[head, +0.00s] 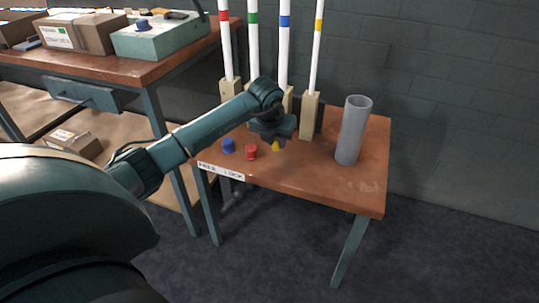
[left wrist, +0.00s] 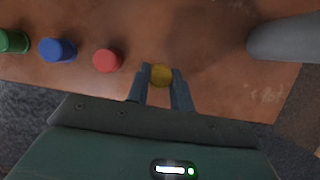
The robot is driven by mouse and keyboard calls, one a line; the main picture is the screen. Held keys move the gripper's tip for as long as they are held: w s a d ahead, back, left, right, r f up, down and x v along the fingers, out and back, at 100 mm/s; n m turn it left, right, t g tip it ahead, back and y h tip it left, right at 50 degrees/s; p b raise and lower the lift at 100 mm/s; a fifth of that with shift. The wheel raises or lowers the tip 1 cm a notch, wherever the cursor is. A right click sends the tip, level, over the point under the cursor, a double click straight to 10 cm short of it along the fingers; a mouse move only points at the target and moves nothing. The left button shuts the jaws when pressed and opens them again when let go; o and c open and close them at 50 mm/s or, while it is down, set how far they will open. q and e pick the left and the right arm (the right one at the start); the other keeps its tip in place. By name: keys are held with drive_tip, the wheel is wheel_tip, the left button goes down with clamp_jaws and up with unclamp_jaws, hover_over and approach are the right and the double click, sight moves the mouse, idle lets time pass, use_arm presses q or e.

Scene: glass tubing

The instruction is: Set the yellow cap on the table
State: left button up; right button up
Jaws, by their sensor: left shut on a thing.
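The yellow cap (head: 276,147) is under my left gripper (head: 274,138), at or close to the table top; I cannot tell whether it touches the wood. In the left wrist view the yellow cap (left wrist: 160,75) sits between the two fingertips of my left gripper (left wrist: 160,80), which is shut on it. The small brown table (head: 345,190) carries it. My right gripper is not in view.
A red cap (head: 251,152) and a blue cap (head: 228,146) stand left of the yellow one; a green cap (left wrist: 12,41) is farther left. White tubes with coloured bands, including a yellow-banded tube (head: 316,55), stand behind. A grey cylinder (head: 353,130) stands right. The front right table top is clear.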

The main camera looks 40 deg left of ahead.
sight(277, 161)
use_arm(q)
wheel_tip(277, 161, down, 5)
drive_tip(key=shift+r+b, duration=0.1)
drive_tip(key=shift+b, duration=0.4)
drive_tip(key=shift+f, duration=0.4)
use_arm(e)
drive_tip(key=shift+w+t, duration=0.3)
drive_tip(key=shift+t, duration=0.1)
use_arm(q)
drive_tip(key=shift+f, duration=0.1)
drive_tip(key=o, duration=0.9)
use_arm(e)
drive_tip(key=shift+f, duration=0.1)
